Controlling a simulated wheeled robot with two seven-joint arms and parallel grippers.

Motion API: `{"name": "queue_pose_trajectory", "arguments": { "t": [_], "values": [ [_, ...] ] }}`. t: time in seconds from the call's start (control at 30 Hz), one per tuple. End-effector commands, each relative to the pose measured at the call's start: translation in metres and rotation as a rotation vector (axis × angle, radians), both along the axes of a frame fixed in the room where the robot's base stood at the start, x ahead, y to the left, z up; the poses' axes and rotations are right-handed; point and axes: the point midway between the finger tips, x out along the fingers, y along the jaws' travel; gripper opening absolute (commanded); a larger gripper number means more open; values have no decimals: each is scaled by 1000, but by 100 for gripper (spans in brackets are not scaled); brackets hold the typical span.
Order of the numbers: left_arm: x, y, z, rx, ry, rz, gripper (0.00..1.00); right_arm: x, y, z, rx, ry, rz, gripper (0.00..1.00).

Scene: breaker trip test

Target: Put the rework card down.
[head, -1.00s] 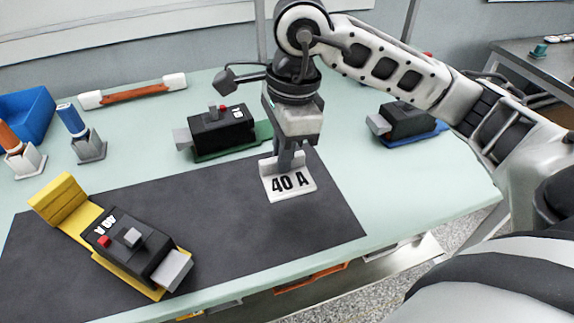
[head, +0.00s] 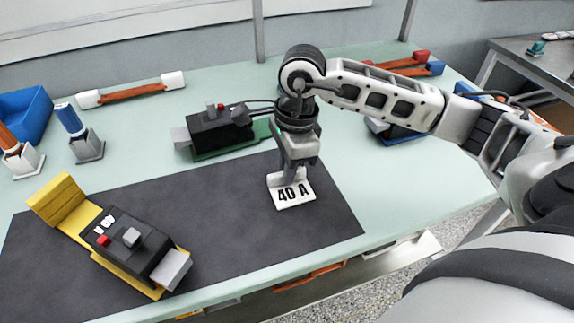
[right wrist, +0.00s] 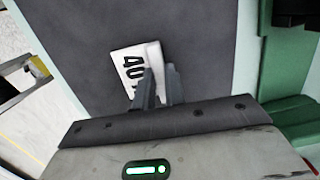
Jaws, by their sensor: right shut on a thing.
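My right gripper (head: 291,174) points down and is shut on the card's tab. In the right wrist view, the card (right wrist: 128,68) shows against the mat, with the gripper's fingers (right wrist: 158,82) closed at its edge. My left gripper is not in view.
A black breaker in a yellow holder (head: 130,245) lies on the mat's left. A breaker on a green base (head: 215,132) stands behind the card, another on a blue base (head: 395,134) at right. A blue bin (head: 25,112) and two stamp-like tools stand at far left. The mat around the card is clear.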

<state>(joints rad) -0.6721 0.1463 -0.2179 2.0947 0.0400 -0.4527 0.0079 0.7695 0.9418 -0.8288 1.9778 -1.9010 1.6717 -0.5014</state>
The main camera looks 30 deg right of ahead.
Motion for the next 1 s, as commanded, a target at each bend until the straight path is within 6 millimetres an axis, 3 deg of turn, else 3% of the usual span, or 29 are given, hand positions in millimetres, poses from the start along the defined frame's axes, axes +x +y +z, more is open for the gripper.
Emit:
{"name": "queue_pose_trajectory", "arguments": {
  "t": [0.07, 0.1, 0.17, 0.57, 1.0],
  "values": [
    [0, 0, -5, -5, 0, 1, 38, 0, 0, -5, 0, 0, 0, 0],
    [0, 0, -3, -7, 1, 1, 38, 0, 0, -3, 0, 0, 0, 20],
    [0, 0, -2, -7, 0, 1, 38, 0, 0, -3, 0, 0, 0, 34],
    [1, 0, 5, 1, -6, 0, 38, 0, 0, 6, 1, -2, 0, 34],
    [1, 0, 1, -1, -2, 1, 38, -2, -11, 93, 0, -5, 0, 34]
  ]
}}
